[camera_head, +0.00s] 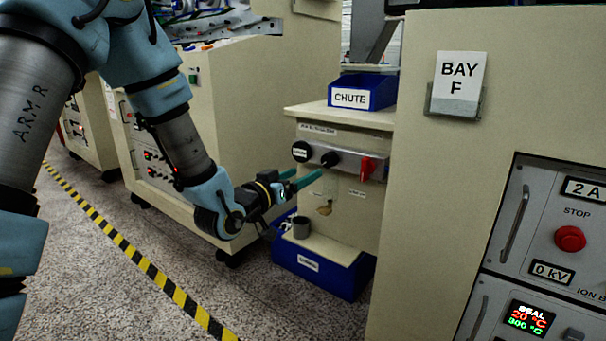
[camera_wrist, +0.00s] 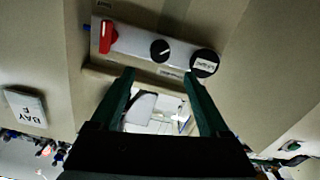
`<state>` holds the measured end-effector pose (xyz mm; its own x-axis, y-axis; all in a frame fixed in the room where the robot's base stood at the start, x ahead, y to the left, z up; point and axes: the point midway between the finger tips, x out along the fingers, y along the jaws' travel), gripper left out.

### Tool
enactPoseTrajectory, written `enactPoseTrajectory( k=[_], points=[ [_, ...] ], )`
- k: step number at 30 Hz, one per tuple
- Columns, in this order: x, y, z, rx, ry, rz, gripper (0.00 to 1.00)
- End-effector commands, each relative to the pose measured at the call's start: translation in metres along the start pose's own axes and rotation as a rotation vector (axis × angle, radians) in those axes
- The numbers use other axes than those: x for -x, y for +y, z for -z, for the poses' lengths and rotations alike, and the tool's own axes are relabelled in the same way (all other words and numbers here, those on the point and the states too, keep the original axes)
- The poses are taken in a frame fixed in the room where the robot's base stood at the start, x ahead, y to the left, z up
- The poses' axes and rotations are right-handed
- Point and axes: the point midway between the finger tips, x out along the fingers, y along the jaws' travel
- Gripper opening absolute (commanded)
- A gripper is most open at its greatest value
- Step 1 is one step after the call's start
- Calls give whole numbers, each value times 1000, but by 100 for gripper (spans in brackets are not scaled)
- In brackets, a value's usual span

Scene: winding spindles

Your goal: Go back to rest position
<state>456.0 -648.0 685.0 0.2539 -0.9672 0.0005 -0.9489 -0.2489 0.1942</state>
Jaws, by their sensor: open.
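My gripper (camera_head: 305,178) is at the end of my arm, in front of a beige cabinet (camera_head: 345,215) in the middle of the head view. Its two teal fingers are apart with nothing between them. They point at the cabinet's front, close to the control strip. In the wrist view, which looks upside down, the open fingers (camera_wrist: 159,80) frame a pale area below the strip. The strip carries a red handle (camera_head: 368,168), a black knob (camera_head: 330,159) and a round black labelled button (camera_head: 301,151). Whether a finger touches the cabinet cannot be told.
A blue CHUTE bin (camera_head: 362,92) sits on the cabinet. A grey cup-like part (camera_head: 301,227) stands low in front, above a blue bin (camera_head: 318,272). The BAY F cabinet (camera_head: 420,200) stands close on the right. Open floor (camera_head: 120,275) lies left, crossed by a yellow-black stripe (camera_head: 150,268).

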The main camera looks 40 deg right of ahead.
Motion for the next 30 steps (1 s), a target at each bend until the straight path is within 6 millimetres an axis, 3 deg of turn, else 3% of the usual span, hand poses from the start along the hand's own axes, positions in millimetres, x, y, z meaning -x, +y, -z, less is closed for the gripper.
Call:
enactPoseTrajectory(
  k=[11,14,17,20,24,27,30],
  points=[
    [0,-2,0,-1,-4,4,79],
    [7,-19,-2,-14,-45,48,79],
    [29,-58,-5,-36,-147,156,79],
    [70,-111,-12,-42,-296,312,79],
    [152,-173,-21,6,-514,542,79],
    [220,-200,-26,82,-660,696,79],
    [289,-209,-31,188,-793,830,79]
  ],
)
